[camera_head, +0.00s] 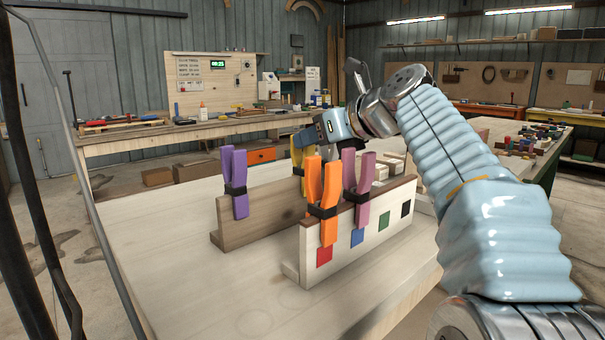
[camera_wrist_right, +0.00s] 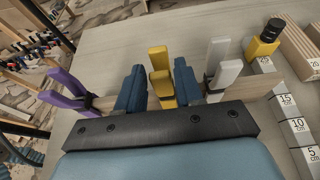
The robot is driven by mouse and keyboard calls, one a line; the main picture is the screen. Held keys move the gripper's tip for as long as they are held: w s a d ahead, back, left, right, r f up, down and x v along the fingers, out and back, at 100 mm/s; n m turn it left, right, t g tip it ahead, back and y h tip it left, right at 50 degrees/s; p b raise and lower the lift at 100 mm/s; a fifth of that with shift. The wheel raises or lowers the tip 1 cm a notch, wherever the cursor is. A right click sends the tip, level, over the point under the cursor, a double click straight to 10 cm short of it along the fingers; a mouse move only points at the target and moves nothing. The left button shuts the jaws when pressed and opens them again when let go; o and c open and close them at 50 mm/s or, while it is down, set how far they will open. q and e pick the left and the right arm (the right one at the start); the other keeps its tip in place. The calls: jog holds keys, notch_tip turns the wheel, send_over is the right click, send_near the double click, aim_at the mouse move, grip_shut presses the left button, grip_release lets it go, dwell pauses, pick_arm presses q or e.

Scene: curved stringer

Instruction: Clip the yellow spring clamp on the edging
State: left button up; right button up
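The yellow spring clamp (camera_wrist_right: 161,84) stands between the two dark blue fingers of my right gripper (camera_wrist_right: 160,88) in the right wrist view. The pale edging board (camera_head: 345,243) with a brown top and red, blue, green and black squares stands in front. My left gripper is out of view.
The orange clamp (camera_head: 329,200) is on the edging above the red square, a mauve clamp (camera_head: 359,190) above the blue. A purple clamp (camera_head: 238,183) sits on the wooden rail; a white clamp (camera_wrist_right: 222,68) is right of the gripper. The bench front (camera_head: 190,285) is clear.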

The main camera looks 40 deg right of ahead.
grip_shut()
jog(key=shift+r, duration=3.3)
jog(key=s+d+b, duration=0.3)
jog(key=s, duration=2.8)
jog(key=w+d+r+p, duration=0.1)
jog(key=w+d+p, duration=0.1)
jog(key=w, duration=1.3)
jog(key=shift+w+d+p, duration=0.15)
jog(key=shift+w+p, duration=0.05)
jog(key=shift+p, duration=0.3)
